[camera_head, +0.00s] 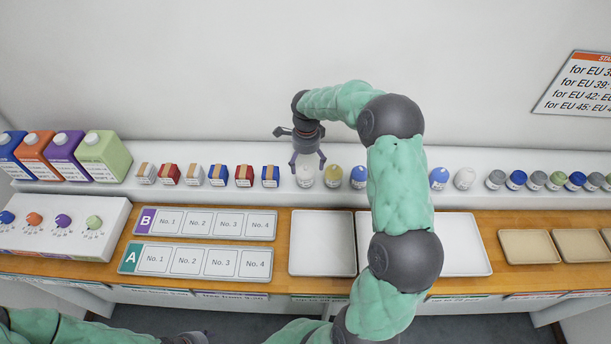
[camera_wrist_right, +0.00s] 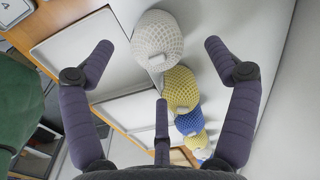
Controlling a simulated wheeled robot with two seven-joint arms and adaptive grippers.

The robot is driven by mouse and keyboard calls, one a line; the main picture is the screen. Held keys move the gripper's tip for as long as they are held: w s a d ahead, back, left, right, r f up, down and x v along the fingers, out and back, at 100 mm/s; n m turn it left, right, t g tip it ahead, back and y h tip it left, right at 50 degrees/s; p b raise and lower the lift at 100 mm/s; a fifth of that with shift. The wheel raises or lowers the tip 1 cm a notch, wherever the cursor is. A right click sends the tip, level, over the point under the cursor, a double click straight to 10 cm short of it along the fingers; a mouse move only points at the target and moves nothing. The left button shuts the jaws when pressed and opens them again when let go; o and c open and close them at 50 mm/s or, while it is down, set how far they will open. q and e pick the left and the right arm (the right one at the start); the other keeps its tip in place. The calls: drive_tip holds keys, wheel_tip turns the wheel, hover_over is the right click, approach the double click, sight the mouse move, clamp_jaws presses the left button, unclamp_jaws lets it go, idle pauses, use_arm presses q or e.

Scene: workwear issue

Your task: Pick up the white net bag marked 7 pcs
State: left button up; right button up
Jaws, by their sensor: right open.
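A white net bag (camera_head: 305,179) stands on the white ledge at the left end of a row of net bags. Its label is too small to read in the head view. In the right wrist view the white bag (camera_wrist_right: 157,40) shows its round knitted top, beyond and between the spread fingers. My right gripper (camera_head: 307,162) is open and empty, pointing down just above this bag. Another whitish bag (camera_head: 464,178) stands further right on the ledge.
A yellow bag (camera_head: 333,177) and a blue bag (camera_head: 358,177) stand close to the right. A blue box (camera_head: 270,177) stands close to the left. White trays (camera_head: 322,243) lie on the wooden table in front. A wall rises behind the ledge.

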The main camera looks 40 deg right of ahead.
sight(306, 168)
drive_tip(key=shift+a+f, duration=0.1)
drive_tip(key=shift+f, duration=2.9)
drive_tip(key=c, duration=1.3)
